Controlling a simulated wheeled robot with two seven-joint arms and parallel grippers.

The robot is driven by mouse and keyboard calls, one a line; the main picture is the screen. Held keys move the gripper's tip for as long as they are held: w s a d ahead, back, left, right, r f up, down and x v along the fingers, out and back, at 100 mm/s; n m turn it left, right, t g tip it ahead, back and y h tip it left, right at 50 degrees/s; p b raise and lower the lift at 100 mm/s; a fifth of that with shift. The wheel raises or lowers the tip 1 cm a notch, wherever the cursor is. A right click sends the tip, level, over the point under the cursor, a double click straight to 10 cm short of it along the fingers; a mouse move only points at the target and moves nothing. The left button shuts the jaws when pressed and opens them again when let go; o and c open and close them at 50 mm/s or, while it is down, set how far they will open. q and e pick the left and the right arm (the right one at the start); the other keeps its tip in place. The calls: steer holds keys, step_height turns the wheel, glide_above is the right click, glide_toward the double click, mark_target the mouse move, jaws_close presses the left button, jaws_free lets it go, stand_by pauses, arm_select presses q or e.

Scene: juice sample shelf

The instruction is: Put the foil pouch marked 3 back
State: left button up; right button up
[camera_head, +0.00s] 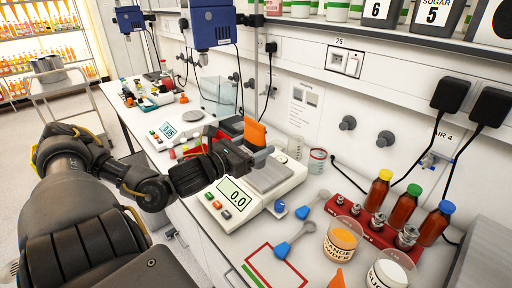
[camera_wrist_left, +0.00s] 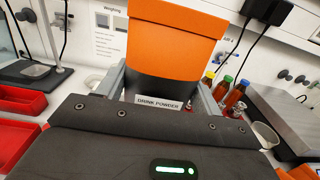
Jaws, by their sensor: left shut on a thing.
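My left gripper (camera_head: 252,155) is shut on a foil pouch with an orange upper part (camera_head: 254,131). In the left wrist view the pouch (camera_wrist_left: 172,40) stands upright between the two fingers, dark below its orange top, with a "DRINK POWDER" label. No number 3 can be read on it. The gripper and pouch are near the rear left of the white scale (camera_head: 248,203), whose display reads 0.0. The pouch's lower end is hidden by the gripper. My right gripper is not in view.
A red rack (camera_head: 350,212), capped bottles, blue scoops (camera_head: 294,241), an orange powder cup (camera_head: 341,240) and a white powder cup (camera_head: 390,272) occupy the right counter. A red-and-green outlined mat (camera_head: 262,262) looks bare.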

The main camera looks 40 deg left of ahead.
arm_select(q)
steer(key=d+f+m+g+h, duration=0.1)
steer(key=d+f+m+h, duration=0.1)
steer(key=d+f, duration=0.4)
steer(key=s+d+f+m+g+h, duration=0.1)
steer(key=d+f+h, duration=0.4)
steer(key=d, duration=0.8)
steer(key=shift+s+f+m, duration=0.15)
steer(key=shift+f+m, duration=0.75)
steer(key=shift+f, duration=0.15)
